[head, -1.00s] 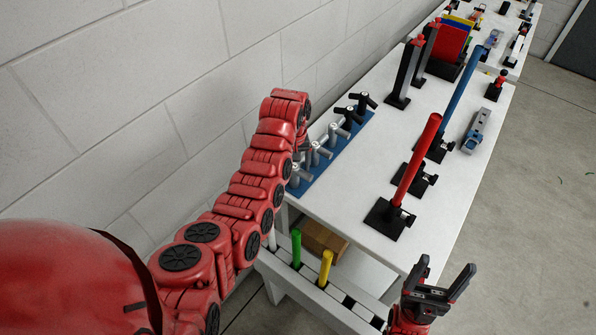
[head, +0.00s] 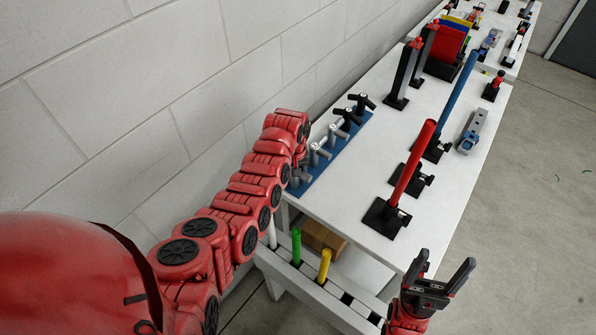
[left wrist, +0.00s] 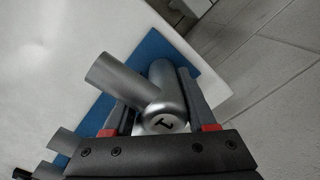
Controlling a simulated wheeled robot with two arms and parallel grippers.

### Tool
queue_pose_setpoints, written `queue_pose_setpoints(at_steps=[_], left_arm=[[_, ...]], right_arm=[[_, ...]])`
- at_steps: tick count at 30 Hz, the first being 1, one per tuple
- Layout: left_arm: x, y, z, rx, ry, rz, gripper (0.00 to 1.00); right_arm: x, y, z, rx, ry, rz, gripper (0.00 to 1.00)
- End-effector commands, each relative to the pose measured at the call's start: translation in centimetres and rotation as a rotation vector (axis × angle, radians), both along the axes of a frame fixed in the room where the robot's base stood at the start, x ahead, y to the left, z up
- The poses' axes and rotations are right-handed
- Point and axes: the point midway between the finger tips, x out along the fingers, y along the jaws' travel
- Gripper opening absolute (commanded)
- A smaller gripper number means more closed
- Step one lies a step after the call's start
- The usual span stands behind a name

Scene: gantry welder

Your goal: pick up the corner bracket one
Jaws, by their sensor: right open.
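The corner bracket one (left wrist: 165,98) is a silver-grey metal piece of joined tubes with a dark mark on its round end. It stands at the near end of the blue strip (left wrist: 153,48). In the left wrist view my left gripper (left wrist: 158,105) has a finger on each side of it. The right finger lies close along the tube. I cannot tell whether both fingers press on it. In the head view my left arm hides most of this gripper and the bracket. My right gripper (head: 446,266) is open and empty, in front of the table's near edge.
Several more grey and black brackets (head: 347,117) stand along the blue strip. Red (head: 413,160) and blue (head: 459,100) poles on black bases stand on the white table (head: 350,200). A rack with green (head: 297,247) and yellow (head: 324,265) rods is at the near end. A wall runs along the left.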

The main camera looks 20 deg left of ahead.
Motion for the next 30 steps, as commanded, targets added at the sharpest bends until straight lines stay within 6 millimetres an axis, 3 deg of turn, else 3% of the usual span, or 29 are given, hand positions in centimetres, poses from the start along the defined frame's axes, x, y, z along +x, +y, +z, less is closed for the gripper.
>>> queue_pose_setpoints(at_steps=[1, 6, 20, 30], left_arm=[[0.0, 0.0, 0.0, 0.000, 0.001, 0.001, 0.26], [-0.1, 0.0, -0.1, 0.000, 0.001, 0.001, 0.00], [0.0, 0.0, 0.1, 0.000, 0.002, 0.000, 0.00], [0.1, 0.0, 2.4, 0.000, -0.003, 0.001, 0.00]], right_arm=[[0.0, 0.0, 0.0, 0.000, 0.000, 0.000, 0.76], [0.0, 0.0, 0.0, 0.000, 0.000, 0.000, 0.76], [0.0, 0.0, -0.3, 0.000, 0.000, 0.000, 0.76], [0.0, 0.0, -2.2, 0.000, 0.000, 0.000, 0.76]])
